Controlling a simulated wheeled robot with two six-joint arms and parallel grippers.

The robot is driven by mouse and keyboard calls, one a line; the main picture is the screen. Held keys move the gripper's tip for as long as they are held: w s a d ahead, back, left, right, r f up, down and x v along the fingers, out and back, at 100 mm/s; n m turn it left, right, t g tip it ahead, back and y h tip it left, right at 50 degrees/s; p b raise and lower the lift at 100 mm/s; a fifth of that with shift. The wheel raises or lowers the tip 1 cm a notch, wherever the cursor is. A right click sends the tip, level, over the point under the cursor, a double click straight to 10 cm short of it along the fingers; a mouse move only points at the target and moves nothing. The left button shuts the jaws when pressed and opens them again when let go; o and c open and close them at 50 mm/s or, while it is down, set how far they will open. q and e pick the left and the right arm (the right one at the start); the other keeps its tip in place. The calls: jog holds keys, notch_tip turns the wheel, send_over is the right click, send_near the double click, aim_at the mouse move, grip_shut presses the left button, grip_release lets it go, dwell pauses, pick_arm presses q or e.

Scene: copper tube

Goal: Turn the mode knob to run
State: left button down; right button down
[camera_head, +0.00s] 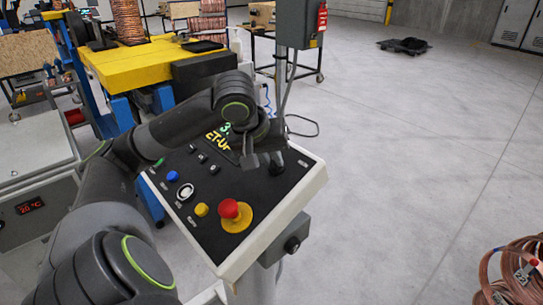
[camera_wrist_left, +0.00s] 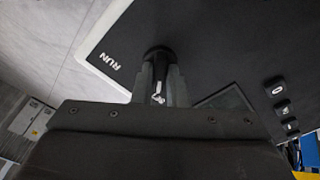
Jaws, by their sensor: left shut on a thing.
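The mode knob (camera_wrist_left: 158,58) is a dark round knob on the black panel face. It sits between the two fingers of my left gripper (camera_wrist_left: 161,88) in the left wrist view. A white mark shows at its near side, between the fingers. The white word RUN (camera_wrist_left: 110,62) is printed on the panel to the left of the knob. In the head view my left gripper (camera_head: 264,160) is down at the upper right part of the control panel (camera_head: 262,190), shut on the knob, which the fingers mostly hide there. My right gripper is out of view.
The panel carries a red emergency button (camera_head: 230,208) on a yellow base, a yellow button (camera_head: 201,210), a blue button (camera_head: 173,176) and a lit display, partly hidden by my arm. A grey box (camera_head: 303,24) on a post stands behind. Open floor lies to the right.

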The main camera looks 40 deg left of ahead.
pick_arm(q)
jog(key=m+p, duration=0.1)
jog(key=m, duration=0.1)
jog(key=m+p, duration=0.1)
jog(key=p, duration=0.1)
jog(key=shift+r+m, duration=0.2)
jog(key=shift+m, duration=0.2)
jog(key=m+p, duration=0.3)
jog(key=m, duration=0.2)
jog(key=shift+f+h+p, duration=0.1)
jog(key=shift+h+p, duration=0.25)
jog(key=shift+h, duration=0.05)
jog(key=m+p, duration=0.1)
jog(key=m, duration=0.3)
jog(key=shift+a, duration=0.1)
jog(key=shift+f+m+h+p, duration=0.1)
jog(key=shift+m+h+p, duration=0.35)
jog(key=shift+m, duration=1.95)
jog(key=c, duration=1.4)
grip_release()
jog(key=shift+c, duration=0.2)
